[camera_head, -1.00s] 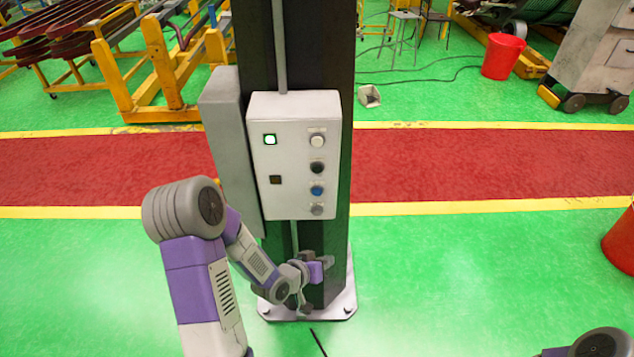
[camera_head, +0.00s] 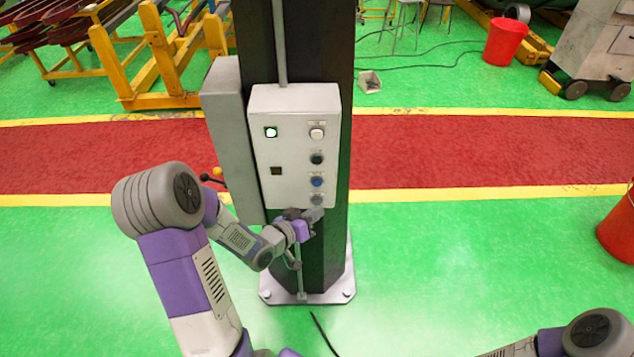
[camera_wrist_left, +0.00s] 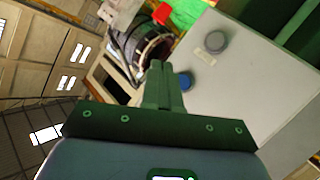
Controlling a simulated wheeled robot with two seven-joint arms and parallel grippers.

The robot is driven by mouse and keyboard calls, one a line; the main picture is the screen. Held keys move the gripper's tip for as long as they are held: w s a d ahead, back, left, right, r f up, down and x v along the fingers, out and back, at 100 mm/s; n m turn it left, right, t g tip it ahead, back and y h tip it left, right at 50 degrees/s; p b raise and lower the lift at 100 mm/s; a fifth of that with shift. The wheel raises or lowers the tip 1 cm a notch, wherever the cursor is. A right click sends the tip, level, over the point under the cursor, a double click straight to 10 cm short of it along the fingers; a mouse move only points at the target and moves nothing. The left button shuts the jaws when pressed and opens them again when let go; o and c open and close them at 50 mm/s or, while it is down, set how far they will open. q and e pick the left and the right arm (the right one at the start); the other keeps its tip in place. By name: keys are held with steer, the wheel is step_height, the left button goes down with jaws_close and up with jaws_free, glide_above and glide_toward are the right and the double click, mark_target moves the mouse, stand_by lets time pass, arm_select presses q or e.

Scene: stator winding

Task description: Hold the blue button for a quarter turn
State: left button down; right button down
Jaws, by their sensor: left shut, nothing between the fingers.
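The blue button (camera_head: 317,181) sits on the front of the white control box (camera_head: 293,105), third down in the right column. A grey knob (camera_head: 316,199) is just below it. My left gripper (camera_head: 314,214) is at the box's lower edge, below the blue button, with its fingers shut and empty. Whether the fingers touch the box cannot be told. My right gripper is out of view.
The box is mounted on a dark column (camera_head: 330,240) with a bolted base plate (camera_head: 335,292). A white button (camera_head: 317,134) and a black button (camera_head: 317,159) are above the blue one.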

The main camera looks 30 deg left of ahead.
mark_target(317, 182)
arm_select(q)
steer(key=w+a, duration=0.3)
steer(key=w, duration=0.2)
steer(key=shift+w+a+p, duration=0.25)
steer(key=shift+w+p, duration=0.15)
steer(key=shift+p, duration=0.05)
stand_by(1.7)
steer(key=shift+w+a, duration=0.2)
steer(key=shift+w, duration=0.15)
steer(key=shift+w+a, duration=0.25)
steer(key=shift+w, duration=0.05)
stand_by(4.7)
